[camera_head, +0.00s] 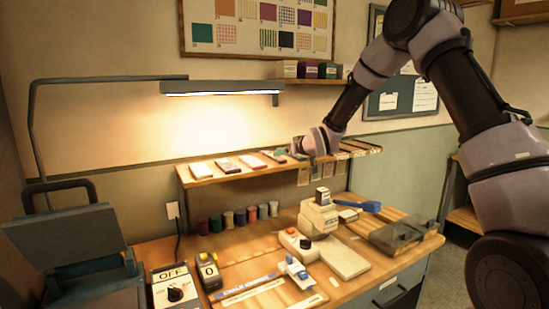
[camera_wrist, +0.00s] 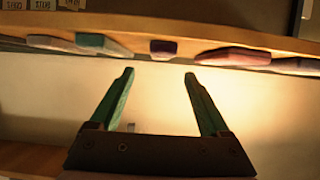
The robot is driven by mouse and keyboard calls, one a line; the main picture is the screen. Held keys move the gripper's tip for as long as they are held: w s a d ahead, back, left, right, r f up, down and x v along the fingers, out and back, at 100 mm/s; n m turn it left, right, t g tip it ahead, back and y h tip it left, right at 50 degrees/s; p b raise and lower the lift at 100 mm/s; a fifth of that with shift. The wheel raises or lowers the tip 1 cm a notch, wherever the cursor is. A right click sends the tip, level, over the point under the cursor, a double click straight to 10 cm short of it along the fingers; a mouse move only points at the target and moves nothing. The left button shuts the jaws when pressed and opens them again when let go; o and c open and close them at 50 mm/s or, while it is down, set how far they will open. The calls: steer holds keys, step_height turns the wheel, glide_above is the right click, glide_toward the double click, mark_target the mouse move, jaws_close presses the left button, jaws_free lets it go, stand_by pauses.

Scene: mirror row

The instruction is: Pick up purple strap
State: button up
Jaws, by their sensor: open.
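A small dark purple strap end (camera_wrist: 164,47) shows at the shelf edge in the wrist view, between the lines of my two green fingers and beyond their tips. In the head view a dark strap (camera_head: 272,157) lies on the raised shelf (camera_head: 232,174) just left of my gripper (camera_head: 288,151); its colour is hard to tell there. My gripper (camera_wrist: 160,74) is open and empty in the wrist view, apart from the strap. How far the strap extends back is hidden.
A green strap (camera_wrist: 104,44) and a pink strap (camera_wrist: 233,57) lie either side of the purple one. The lamp (camera_head: 220,88) hangs above the shelf. Thread spools (camera_head: 238,216) and a cluttered bench stand below. The wall is close behind.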

mark_target(273, 157)
steer(key=x, duration=0.7)
steer(key=shift+w+a+f, duration=0.15)
steer(key=shift+a, duration=0.1)
jaws_close()
